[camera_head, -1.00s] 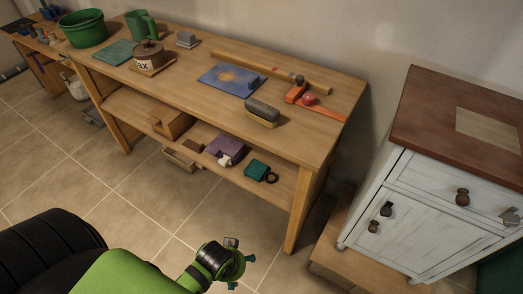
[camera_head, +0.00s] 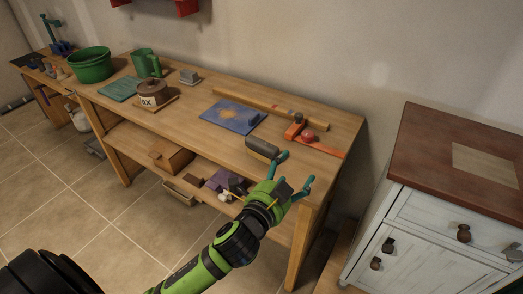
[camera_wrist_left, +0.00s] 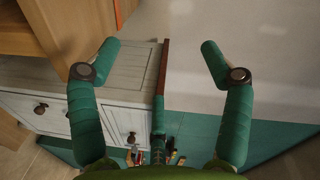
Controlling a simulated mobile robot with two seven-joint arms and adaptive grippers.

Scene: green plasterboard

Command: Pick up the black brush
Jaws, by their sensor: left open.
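The black brush (camera_head: 262,146), a dark rounded block on a pale wooden base, lies on the workbench top near its front edge, right of the middle. My left gripper (camera_head: 296,168) is open and empty at the bench's front right, just to the right of the brush and nearer to me. Its teal fingers are spread, one close to the brush's right end in the picture; I cannot tell whether they touch. In the left wrist view the open fingers (camera_wrist_left: 160,47) have nothing between them, and the brush does not show. My right gripper is not in view.
The workbench (camera_head: 215,145) also bears a blue sanding sheet (camera_head: 232,115), an orange tool (camera_head: 297,130) behind the brush, a wax tin (camera_head: 152,92) and green containers. A lower shelf holds several items. A white cabinet (camera_head: 425,235) stands to the right.

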